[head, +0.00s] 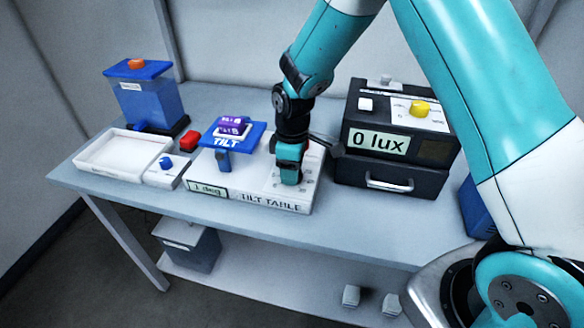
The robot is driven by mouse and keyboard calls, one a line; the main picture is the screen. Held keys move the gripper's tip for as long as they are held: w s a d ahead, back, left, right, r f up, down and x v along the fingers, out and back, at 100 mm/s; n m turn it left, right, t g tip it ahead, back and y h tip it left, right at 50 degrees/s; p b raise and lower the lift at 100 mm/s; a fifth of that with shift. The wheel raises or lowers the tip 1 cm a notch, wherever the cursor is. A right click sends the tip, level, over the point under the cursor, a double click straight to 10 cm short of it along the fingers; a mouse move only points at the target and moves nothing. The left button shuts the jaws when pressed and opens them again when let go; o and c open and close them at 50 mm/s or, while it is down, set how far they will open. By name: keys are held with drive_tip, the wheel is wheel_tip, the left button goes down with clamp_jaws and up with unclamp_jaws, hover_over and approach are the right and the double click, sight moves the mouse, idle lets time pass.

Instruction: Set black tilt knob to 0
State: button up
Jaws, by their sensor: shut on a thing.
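The tilt table (271,205) is a white box on the bench, labelled TILT TABLE on its front. Its small display (208,189) reads 1 deg. On its left part a blue plate (253,137) marked TILT carries a small board with purple parts (235,124). My gripper (289,180) points down at the right part of the tilt table's top and is shut at the dial there. The black tilt knob is hidden behind my gripper, between its fingers. Some dial marks show around it.
Right of the tilt table stands a black light box (400,130) reading 0 lux, with a yellow knob (419,108). Left are a red button (189,140), a blue knob (166,163), a white tray (88,168) and a blue dispenser (150,103). The bench front (345,230) is clear.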

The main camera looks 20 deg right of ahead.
drive_tip(key=shift+d+n, duration=0.1)
drive_tip(key=shift+n, duration=0.6)
drive_tip(key=o, duration=0.9)
drive_tip(key=r, duration=0.5)
drive_tip(key=r+b, duration=0.1)
drive_tip(key=r, duration=0.5)
drive_tip(key=w+r, duration=0.1)
drive_tip(key=r, duration=0.5)
drive_tip(key=shift+d+r+b, duration=0.25)
drive_tip(key=shift+b, duration=0.05)
drive_tip(key=s+a+r+m+y, duration=0.1)
drive_tip(key=s+m, duration=0.1)
drive_tip(key=s, duration=0.6)
drive_tip(key=s+a+r+m+y, duration=0.1)
drive_tip(key=s+a+m, duration=0.1)
drive_tip(key=s, duration=0.7)
drive_tip(key=s+a+m+y, duration=0.1)
drive_tip(key=s+a, duration=0.1)
drive_tip(key=s, duration=0.7)
drive_tip(key=shift+a+r+m+t+y, duration=0.15)
drive_tip(key=shift+r+m+t+y, duration=0.15)
drive_tip(key=shift+r+m+y, duration=0.1)
